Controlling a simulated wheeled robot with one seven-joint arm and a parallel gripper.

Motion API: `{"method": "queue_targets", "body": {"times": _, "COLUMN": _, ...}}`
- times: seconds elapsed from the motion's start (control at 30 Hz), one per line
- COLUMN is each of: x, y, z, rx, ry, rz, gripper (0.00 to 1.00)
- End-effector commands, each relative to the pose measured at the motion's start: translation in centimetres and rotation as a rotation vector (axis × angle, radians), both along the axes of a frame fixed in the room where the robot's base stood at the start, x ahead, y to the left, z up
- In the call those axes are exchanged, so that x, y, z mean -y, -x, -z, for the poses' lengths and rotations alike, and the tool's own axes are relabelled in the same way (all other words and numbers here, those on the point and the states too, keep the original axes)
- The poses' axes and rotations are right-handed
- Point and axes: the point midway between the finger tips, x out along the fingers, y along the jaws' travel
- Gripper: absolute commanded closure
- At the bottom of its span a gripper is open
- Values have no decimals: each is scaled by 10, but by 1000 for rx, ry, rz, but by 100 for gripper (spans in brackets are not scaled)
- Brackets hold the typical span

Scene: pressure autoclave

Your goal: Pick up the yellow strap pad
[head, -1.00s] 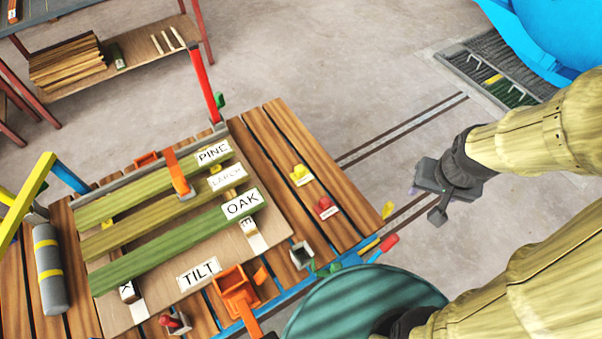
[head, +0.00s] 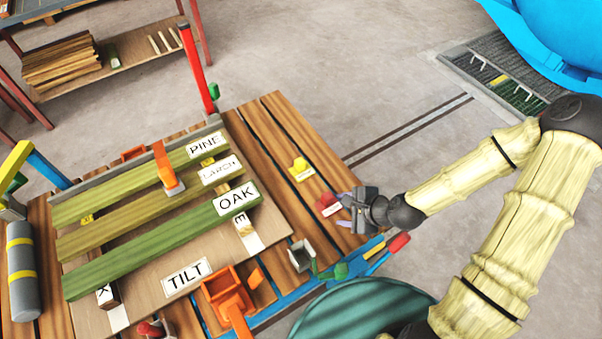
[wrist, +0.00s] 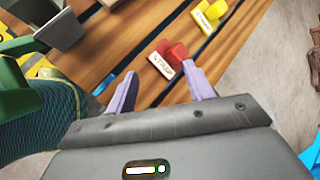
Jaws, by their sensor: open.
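The yellow strap pad (head: 299,165) appears to be the small yellow piece beside a white tag on the right part of the slatted table. It also shows at the top of the wrist view (wrist: 213,10). My gripper (head: 346,210) is open and empty at the table's right edge, nearer the front than the yellow pad and apart from it. In the wrist view its two purple fingers (wrist: 162,85) point toward a red pad (wrist: 172,55) with a white tag, which lies between my gripper and the yellow pad.
The slatted table (head: 290,120) carries green boards labelled PINE, LARCH and OAK (head: 150,240). A grey open box (head: 301,256) and an orange holder (head: 226,298) stand near its front edge. A red post (head: 196,68) rises at the back. Bare slats surround the pads.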

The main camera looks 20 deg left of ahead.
Motion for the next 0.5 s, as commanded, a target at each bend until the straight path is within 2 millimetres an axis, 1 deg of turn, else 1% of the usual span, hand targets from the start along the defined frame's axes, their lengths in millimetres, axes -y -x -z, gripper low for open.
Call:
{"method": "queue_targets", "body": {"times": 0.03, "x": -10, "y": -1, "z": 12, "rx": -36, "ry": -80, "rz": 76, "gripper": 47}}
{"method": "queue_targets", "body": {"times": 0.1, "x": -23, "y": -6, "z": 16, "rx": -79, "ry": -189, "rz": 188, "gripper": 47}}
{"method": "queue_targets", "body": {"times": 0.23, "x": -41, "y": -21, "z": 17, "rx": -169, "ry": -401, "rz": 403, "gripper": 47}}
{"method": "queue_targets", "body": {"times": 0.3, "x": -46, "y": -30, "z": 14, "rx": -218, "ry": -515, "rz": 516, "gripper": 47}}
{"method": "queue_targets", "body": {"times": 0.4, "x": -48, "y": -42, "z": 9, "rx": -278, "ry": -650, "rz": 645, "gripper": 47}}
{"method": "queue_targets", "body": {"times": 0.5, "x": -47, "y": -51, "z": 4, "rx": -315, "ry": -733, "rz": 725, "gripper": 47}}
